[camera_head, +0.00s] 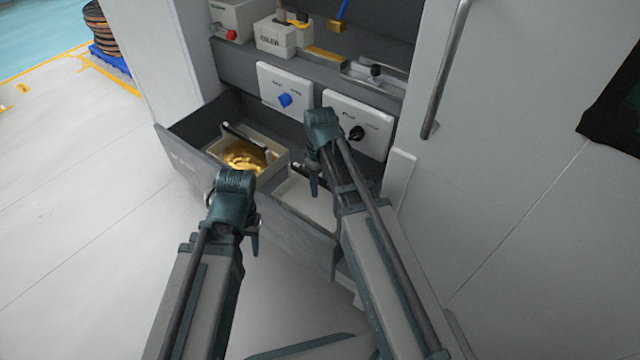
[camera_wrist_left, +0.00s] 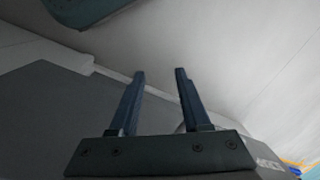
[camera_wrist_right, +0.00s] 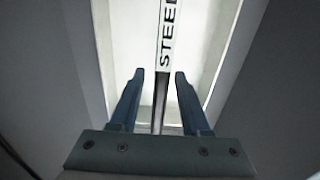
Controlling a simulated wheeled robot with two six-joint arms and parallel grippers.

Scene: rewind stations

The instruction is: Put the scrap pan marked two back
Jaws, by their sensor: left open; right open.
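Two scrap pans sit in the open drawer (camera_head: 185,165). The left pan (camera_head: 279,166) holds gold-coloured scrap and has a dark handle bar across it. The right pan (camera_head: 300,203) is pale and looks empty in the part I see; it also shows in the right wrist view (camera_wrist_right: 205,55). Its bar (camera_wrist_right: 165,45) is labelled STEEL. I can read no number two on either pan. My right gripper (camera_wrist_right: 158,73) is open above the right pan, its fingers on either side of the bar's line. My left gripper (camera_wrist_left: 160,72) is open and empty, outside the drawer front.
Above the drawer are two white panels, one with a blue knob (camera_head: 285,100), one with a black knob (camera_head: 356,132). A shelf above holds a labelled box (camera_head: 275,40) and tools. A door with a long handle (camera_head: 445,70) stands right.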

